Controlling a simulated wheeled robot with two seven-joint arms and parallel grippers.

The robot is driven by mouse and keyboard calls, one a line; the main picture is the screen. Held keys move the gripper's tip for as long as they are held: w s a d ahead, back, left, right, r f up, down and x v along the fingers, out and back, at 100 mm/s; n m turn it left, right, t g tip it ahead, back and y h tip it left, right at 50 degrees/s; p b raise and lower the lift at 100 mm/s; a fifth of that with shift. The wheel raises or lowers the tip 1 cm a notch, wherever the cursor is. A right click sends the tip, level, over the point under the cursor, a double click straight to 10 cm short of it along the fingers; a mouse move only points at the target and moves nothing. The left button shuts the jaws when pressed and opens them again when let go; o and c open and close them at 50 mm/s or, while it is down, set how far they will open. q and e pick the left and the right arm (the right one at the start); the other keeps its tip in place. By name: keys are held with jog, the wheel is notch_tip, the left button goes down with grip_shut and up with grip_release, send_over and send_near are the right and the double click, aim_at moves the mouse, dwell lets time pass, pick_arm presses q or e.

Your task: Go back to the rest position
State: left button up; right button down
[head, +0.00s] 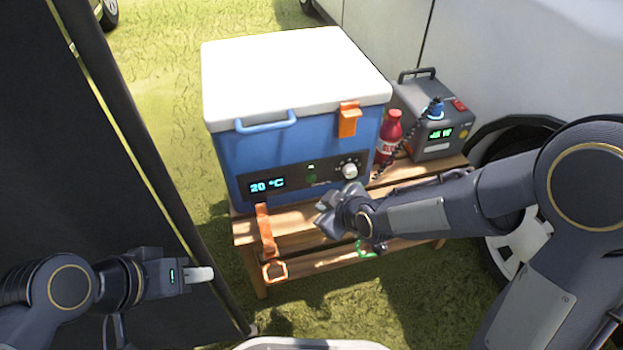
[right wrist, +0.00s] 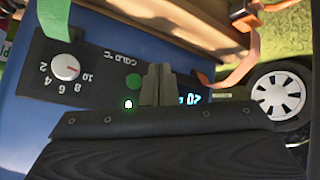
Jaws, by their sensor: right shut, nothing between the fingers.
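My right gripper (head: 326,212) is in front of the blue cooler box (head: 300,150), near the front edge of the wooden bench. Its fingers (right wrist: 158,84) are shut and empty in the right wrist view, facing the cooler's control panel (right wrist: 100,75). The panel has a white dial (head: 350,171) and a display reading 20 °C (head: 267,185). I cannot tell whether the fingertips touch the panel. My left gripper (head: 200,274) is at the lower left, beside the dark upright panel and away from the bench. I cannot make out its finger gap.
The wooden bench (head: 245,228) carries the cooler, a red bottle (head: 391,135) and a grey power unit (head: 440,125). An orange strap (head: 266,235) hangs over its front. A dark panel (head: 80,150) stands at left. A white vehicle (head: 530,60) is behind right. Grass (head: 160,90) is open beyond.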

jog(key=shift+s, duration=0.1)
dwell(0.4)
jog(key=s+d+r+m, duration=0.4)
jog(key=d, duration=0.3)
jog(key=s+d+r+m, duration=0.3)
jog(key=s+d+r, duration=0.1)
jog(key=d, duration=0.2)
jog(key=s+d+r+m+g+h+p, duration=0.1)
jog(key=s+d+r+m, duration=0.15)
jog(key=s, duration=0.45)
jog(key=s+d+r+m+g+h+p, duration=0.1)
jog(key=s+d+m, duration=0.25)
jog(key=s, duration=0.25)
notch_tip(320, 180, up, 37)
jog(key=p, duration=3.7)
jog(key=shift+d, duration=0.2)
